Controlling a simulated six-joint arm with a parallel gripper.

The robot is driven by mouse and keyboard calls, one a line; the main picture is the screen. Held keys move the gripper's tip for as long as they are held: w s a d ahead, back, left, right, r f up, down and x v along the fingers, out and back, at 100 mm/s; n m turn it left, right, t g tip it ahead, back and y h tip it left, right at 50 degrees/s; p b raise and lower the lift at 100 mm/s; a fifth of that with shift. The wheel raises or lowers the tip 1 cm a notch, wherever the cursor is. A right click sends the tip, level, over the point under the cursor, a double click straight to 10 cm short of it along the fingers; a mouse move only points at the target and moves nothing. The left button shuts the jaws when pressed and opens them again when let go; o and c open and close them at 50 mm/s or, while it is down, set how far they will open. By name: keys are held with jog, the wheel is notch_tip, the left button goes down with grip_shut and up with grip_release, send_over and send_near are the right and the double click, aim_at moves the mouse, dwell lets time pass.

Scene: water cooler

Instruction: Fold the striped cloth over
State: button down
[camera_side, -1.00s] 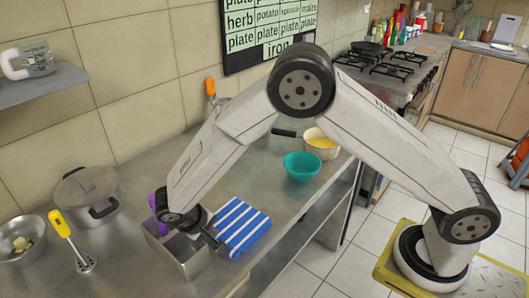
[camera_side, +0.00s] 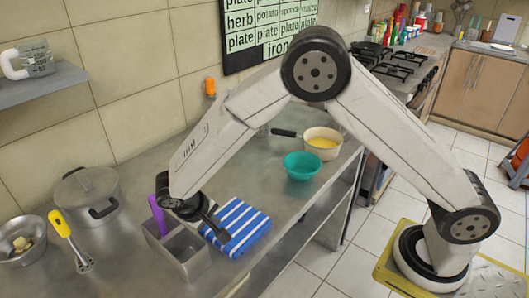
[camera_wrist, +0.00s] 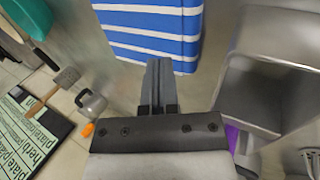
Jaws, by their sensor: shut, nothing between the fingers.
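The striped cloth (camera_side: 240,226) is blue with white stripes and lies flat on the metal counter. It also shows at the top of the wrist view (camera_wrist: 150,25). My gripper (camera_side: 223,238) is shut and empty at the cloth's left edge in the side view. In the wrist view my gripper's fingertips (camera_wrist: 159,68) are together, in front of the cloth's near edge. I cannot tell whether they touch the cloth. My wrist hides part of the counter beside the cloth.
A metal container (camera_side: 178,254) with a purple-handled tool (camera_side: 157,214) stands close left of my gripper. A teal bowl (camera_side: 302,166) and a cream pan (camera_side: 322,143) stand behind the cloth to the right.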

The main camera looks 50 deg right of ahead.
jog(key=a+r, duration=0.5)
jog(key=a, duration=0.4)
jog(key=s+d+r+t+y, duration=0.1)
jog(key=s+d+y, duration=0.1)
jog(key=s+d, duration=0.3)
jog(key=s+d+y, duration=0.1)
jog(key=s+d, duration=0.3)
jog(key=d, duration=0.7)
jog(key=s+d+r+t+y, duration=0.1)
jog(key=s+d+y, duration=0.1)
jog(key=s+d, duration=0.3)
jog(key=d, duration=0.3)
jog(key=shift+s+r+t+y, duration=0.3)
jog(key=shift+s+r, duration=0.05)
